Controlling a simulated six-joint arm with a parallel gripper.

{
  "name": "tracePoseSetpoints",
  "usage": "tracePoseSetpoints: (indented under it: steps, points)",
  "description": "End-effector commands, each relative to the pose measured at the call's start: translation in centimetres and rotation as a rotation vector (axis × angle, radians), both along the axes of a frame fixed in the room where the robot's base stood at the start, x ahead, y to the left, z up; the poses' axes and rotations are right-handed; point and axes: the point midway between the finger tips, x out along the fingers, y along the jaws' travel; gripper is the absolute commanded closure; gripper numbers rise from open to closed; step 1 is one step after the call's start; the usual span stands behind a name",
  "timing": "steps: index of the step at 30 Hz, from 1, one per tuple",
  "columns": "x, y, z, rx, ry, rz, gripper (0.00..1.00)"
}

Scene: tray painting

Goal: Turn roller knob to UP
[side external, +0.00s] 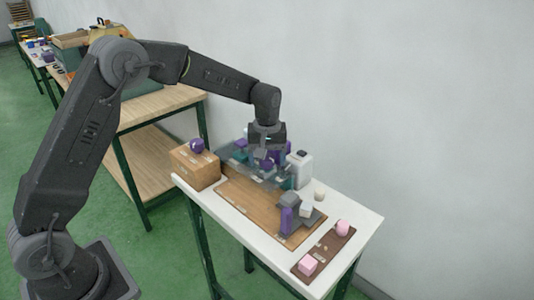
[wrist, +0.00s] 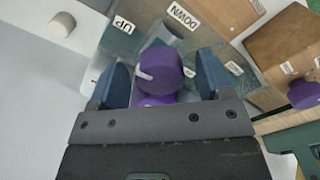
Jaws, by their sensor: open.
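The purple roller knob (wrist: 165,66) is in the middle of the wrist view, with a short white mark on its left side. The UP label (wrist: 123,25) lies beyond it to the upper left, and the DOWN label (wrist: 183,17) lies beyond it to the upper right. My gripper (wrist: 162,78) is open, with one dark blue finger on each side of the knob. A gap shows between each finger and the knob. In the side external view my gripper (side external: 267,148) points down over the grey see-through panel, and partly hides the purple parts there.
A wooden box (side external: 195,170) with a purple knob on top (side external: 197,145) stands at the table's left end. A white container (side external: 299,168) is right of the panel. A brown board (side external: 324,252) with pink blocks lies at the front right.

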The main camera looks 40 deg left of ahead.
Motion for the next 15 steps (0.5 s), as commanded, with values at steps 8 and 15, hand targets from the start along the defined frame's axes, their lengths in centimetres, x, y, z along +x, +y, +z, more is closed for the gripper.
tracePoseSetpoints:
  steps: [8, 15]
  points:
    - [0.1, 0.0, 3.4, 0.000, -0.007, 0.000, 0.27]
    - [0.1, 0.0, 8.8, 0.000, -0.006, 0.000, 0.27]
